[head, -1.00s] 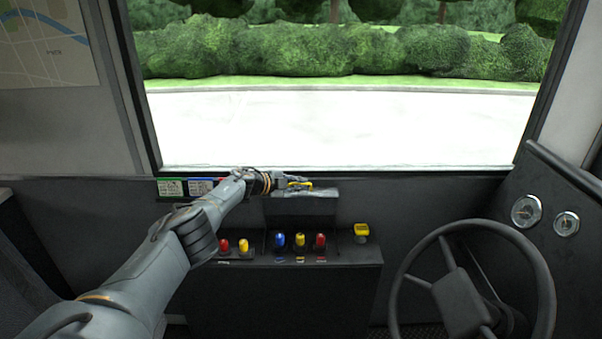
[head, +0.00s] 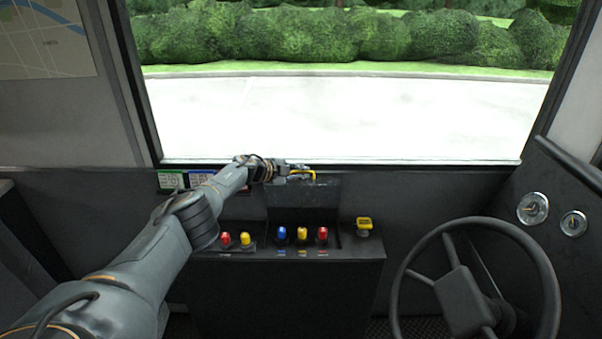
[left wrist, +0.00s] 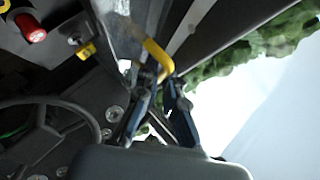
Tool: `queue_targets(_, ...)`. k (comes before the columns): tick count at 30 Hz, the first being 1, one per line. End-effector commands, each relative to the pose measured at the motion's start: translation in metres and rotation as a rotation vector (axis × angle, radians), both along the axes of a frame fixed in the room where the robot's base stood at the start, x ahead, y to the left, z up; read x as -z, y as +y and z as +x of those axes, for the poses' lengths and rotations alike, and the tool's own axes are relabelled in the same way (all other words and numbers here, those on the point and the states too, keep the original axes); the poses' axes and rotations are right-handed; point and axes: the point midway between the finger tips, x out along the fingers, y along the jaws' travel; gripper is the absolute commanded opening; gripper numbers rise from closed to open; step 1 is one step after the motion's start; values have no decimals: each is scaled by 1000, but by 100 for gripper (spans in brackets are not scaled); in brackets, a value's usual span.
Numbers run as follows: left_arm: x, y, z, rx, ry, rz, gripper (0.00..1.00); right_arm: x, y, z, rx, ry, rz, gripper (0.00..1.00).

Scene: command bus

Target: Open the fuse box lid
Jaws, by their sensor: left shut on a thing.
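The dark fuse box lid (head: 303,199) stands raised, near upright, at the back of the console below the windshield. Its yellow handle (head: 313,174) is at the lid's top edge and also shows in the left wrist view (left wrist: 157,55). My left gripper (head: 292,172) is shut on this handle; its fingertips (left wrist: 163,80) meet at the handle's end in the left wrist view. In front of the lid, the open box shows a blue fuse (head: 282,234), a yellow fuse (head: 302,234) and a red fuse (head: 322,235). My right gripper is out of view.
A red knob (head: 226,239) and a yellow knob (head: 245,240) sit left of the box, by my left arm. A yellow button (head: 364,224) is on the right. The steering wheel (head: 408,277) stands farther right. The windshield (head: 330,120) is close behind the lid.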

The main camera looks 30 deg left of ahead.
Motion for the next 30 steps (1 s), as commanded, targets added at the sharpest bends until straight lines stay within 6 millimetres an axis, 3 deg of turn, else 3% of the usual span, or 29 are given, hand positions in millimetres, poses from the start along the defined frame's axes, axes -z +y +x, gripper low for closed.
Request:
queue_targets(4, -8, 0, 3, -4, -13, -7, 0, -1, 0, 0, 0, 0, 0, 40)
queue_targets(6, -8, 0, 3, -5, -14, -7, 19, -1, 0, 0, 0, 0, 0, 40)
queue_targets(8, -8, 0, 3, -4, -13, -6, 31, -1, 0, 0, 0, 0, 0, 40)
queue_targets(30, -9, 8, -12, -3, -5, 1, 32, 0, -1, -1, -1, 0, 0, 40)
